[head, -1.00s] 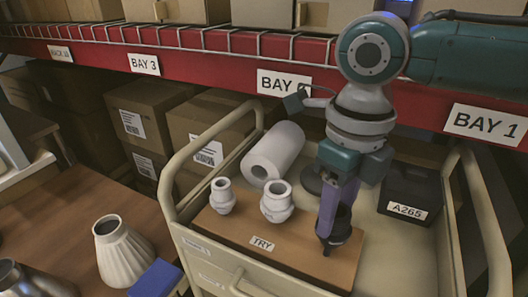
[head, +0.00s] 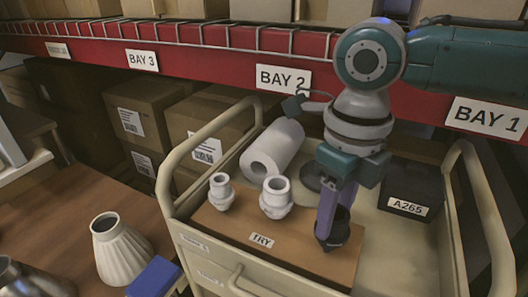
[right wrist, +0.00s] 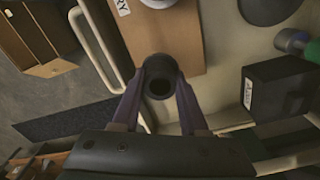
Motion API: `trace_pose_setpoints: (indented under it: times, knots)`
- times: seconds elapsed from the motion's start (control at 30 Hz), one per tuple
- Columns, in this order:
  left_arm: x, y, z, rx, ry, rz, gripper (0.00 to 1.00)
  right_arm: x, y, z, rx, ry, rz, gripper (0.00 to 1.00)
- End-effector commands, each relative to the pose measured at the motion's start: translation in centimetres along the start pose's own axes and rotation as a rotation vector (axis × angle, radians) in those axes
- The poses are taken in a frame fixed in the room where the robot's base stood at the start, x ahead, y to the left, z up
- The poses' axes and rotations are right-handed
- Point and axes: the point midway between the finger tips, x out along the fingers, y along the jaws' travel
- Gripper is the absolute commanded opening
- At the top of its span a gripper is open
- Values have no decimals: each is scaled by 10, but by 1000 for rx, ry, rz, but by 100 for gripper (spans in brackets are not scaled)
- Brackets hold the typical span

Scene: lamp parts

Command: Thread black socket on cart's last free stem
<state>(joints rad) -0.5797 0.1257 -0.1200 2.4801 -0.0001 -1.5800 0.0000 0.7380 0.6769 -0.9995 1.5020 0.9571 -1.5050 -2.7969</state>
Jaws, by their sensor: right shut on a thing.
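The black socket (head: 334,230) is at the right part of the cart's wooden board (head: 215,226), upright as far as I can see. My right gripper (head: 333,212) is shut on it from above; the purple fingers grip its sides. In the right wrist view the socket's round open top (right wrist: 160,84) shows between the fingertips (right wrist: 160,92). The stem is hidden, so I cannot tell whether the socket touches it. Two white sockets, a smaller one (head: 221,193) and a larger one (head: 276,198), stand upright on the board to the left. My left gripper is not in view.
A white roll (head: 272,150) lies behind the white sockets. A dark round object (head: 312,178) and a black box (head: 412,188) labelled A265 sit on the cart too. Cart rails (head: 205,135) rise at both sides. A ribbed pale vase (head: 118,250) stands on the left table.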

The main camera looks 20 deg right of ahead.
Motion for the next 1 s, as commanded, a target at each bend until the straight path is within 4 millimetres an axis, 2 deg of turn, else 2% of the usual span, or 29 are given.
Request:
trace_pose_setpoints:
  times: [1.0]
  knots:
    - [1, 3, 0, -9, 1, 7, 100, 6, 0, 0, 0, 0, 0, 0]
